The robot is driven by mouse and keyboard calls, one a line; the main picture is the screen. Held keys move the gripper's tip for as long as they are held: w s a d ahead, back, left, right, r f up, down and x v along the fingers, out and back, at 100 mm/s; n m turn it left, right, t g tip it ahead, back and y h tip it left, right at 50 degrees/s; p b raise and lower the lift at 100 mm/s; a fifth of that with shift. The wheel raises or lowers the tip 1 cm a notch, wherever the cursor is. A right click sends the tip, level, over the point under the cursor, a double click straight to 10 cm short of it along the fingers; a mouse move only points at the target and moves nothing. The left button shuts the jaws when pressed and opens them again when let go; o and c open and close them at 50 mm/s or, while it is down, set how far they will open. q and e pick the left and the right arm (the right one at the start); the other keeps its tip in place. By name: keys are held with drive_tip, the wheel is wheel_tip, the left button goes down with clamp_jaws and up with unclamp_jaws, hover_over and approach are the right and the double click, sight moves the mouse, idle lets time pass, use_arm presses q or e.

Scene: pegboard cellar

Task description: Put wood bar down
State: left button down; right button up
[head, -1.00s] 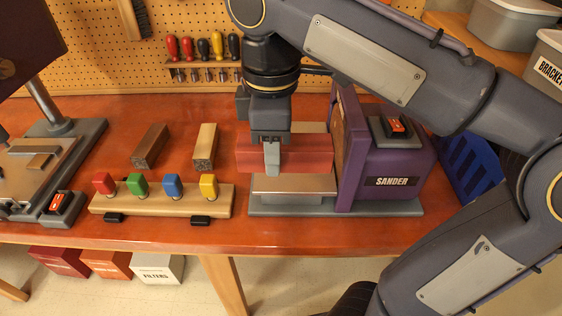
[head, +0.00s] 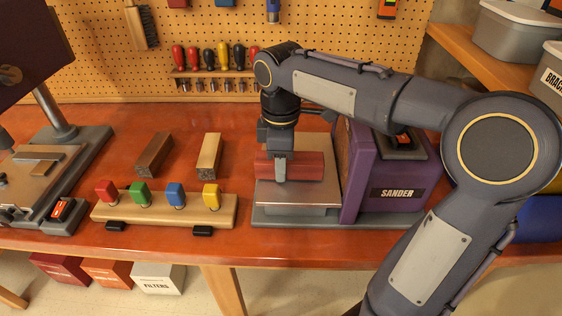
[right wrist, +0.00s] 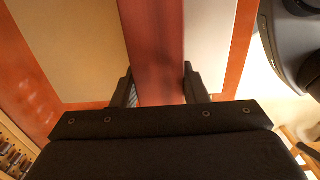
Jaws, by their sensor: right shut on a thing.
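A reddish wood bar (head: 308,167) lies crosswise over the flat grey table of the sander (head: 392,192), left of the purple housing. My right gripper (head: 281,172) points down and is shut on the bar near its middle. The bar is low over the sander's table, and I cannot tell whether it touches. In the right wrist view the bar (right wrist: 155,45) runs between the two dark fingers (right wrist: 162,88). A dark brown bar (head: 154,154) and a pale bar (head: 209,152) lie on the bench to the left. My left gripper is not in view.
A wooden rack (head: 165,209) with red, green, blue and yellow knobs stands left of the sander. A grey machine (head: 60,150) is at the far left. Screwdrivers (head: 215,57) hang on the pegboard behind. Bare bench shows between the bars and the sander.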

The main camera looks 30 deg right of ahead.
drive_tip(key=shift+f, duration=0.15)
drive_tip(key=o, duration=1.2)
drive_tip(key=shift+c, duration=0.2)
drive_tip(key=shift+r, duration=0.25)
wheel_tip(320, 180, up, 12)
drive_tip(key=p, duration=0.2)
drive_tip(key=shift+f, duration=0.15)
